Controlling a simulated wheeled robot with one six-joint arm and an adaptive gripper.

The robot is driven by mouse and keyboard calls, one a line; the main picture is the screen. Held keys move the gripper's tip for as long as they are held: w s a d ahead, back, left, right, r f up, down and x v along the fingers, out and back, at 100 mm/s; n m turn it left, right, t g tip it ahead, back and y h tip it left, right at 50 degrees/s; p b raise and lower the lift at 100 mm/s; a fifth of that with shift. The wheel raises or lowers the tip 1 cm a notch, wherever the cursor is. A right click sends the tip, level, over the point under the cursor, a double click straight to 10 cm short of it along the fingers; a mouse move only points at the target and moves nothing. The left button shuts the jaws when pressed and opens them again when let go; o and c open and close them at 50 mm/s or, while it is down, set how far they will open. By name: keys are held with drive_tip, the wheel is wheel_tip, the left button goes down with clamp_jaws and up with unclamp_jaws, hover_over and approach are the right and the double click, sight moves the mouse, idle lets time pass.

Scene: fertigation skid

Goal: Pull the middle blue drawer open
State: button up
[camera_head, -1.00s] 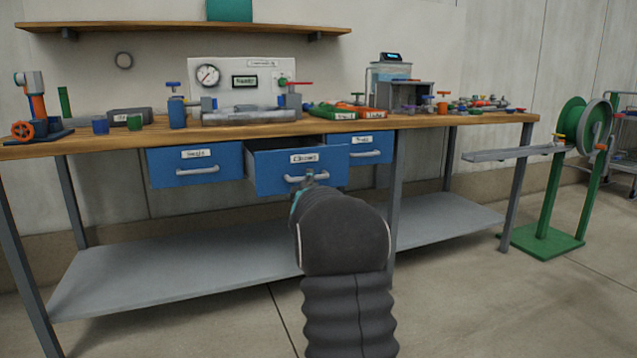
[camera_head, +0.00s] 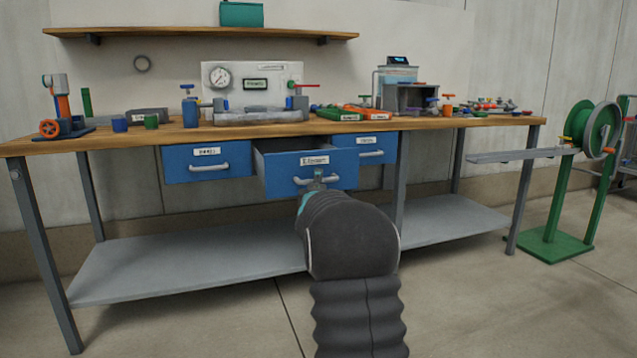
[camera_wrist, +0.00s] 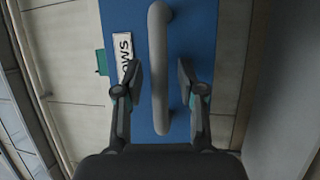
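The middle blue drawer (camera_head: 310,172) under the workbench stands partly out, with its front ahead of its neighbours and its dark inside showing along the top. Its front has a white label and a grey bar handle (camera_head: 316,181). My gripper (camera_head: 317,180) is at this handle; in the head view my dark arm hides part of it. In the wrist view the handle (camera_wrist: 159,70) runs upright between the two fingers of my gripper (camera_wrist: 159,82). The fingers are open on either side of the bar, with a gap showing on each side.
Blue drawers flank it on the left (camera_head: 206,161) and right (camera_head: 372,149), both closed. The wooden benchtop (camera_head: 110,137) above carries valves and fittings. A grey lower shelf (camera_head: 190,265) lies beneath. A green hose reel (camera_head: 588,135) stands right. Floor in front is clear.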

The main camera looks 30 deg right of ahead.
drive_tip(key=shift+s+d, duration=0.1)
drive_tip(key=shift+d, duration=0.05)
drive_tip(key=v, duration=1.2)
idle(0.5)
